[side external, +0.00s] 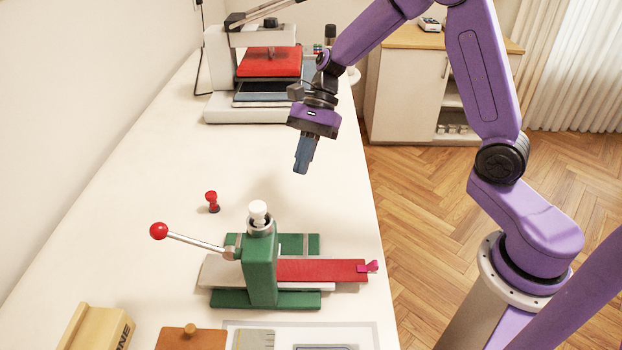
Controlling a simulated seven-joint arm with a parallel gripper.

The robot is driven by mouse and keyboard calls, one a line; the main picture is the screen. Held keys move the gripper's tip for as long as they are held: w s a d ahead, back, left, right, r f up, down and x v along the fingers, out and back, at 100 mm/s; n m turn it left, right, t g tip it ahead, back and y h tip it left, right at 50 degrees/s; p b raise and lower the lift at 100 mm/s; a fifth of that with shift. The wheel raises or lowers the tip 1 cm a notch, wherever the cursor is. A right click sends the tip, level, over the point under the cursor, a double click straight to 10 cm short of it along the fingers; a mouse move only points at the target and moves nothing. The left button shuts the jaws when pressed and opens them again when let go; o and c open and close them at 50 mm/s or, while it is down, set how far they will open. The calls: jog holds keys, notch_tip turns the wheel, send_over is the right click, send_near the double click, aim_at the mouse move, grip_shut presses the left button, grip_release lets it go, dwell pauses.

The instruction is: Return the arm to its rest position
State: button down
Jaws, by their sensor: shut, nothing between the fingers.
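My gripper (301,168) is at the end of my purple arm, above the white table (130,200). It points down with its fingers together and nothing between them. It is apart from everything on the table. It hangs behind the green press (260,265) and in front of the white heat press in the picture.
The green press has a lever with a red knob (158,231) and a red strip (320,270). A small red piece (212,201) stands behind it. The white heat press (215,60) stands at the back. A wooden box (95,328) is at front left.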

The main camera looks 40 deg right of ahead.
jog(key=s+d+r+n+t+h, duration=0.1)
jog(key=s+d+n+h, duration=0.2)
jog(key=s+n, duration=1)
jog(key=s+d+r+n+t+h, duration=0.1)
jog(key=s+d+r+n+h, duration=0.1)
jog(key=s+n, duration=1.1)
jog(key=shift+d+r+n+t+h, duration=0.15)
jog(key=shift+d+n+t+h, duration=0.2)
jog(key=shift+d+h, duration=0.55)
jog(key=shift+s, duration=0.1)
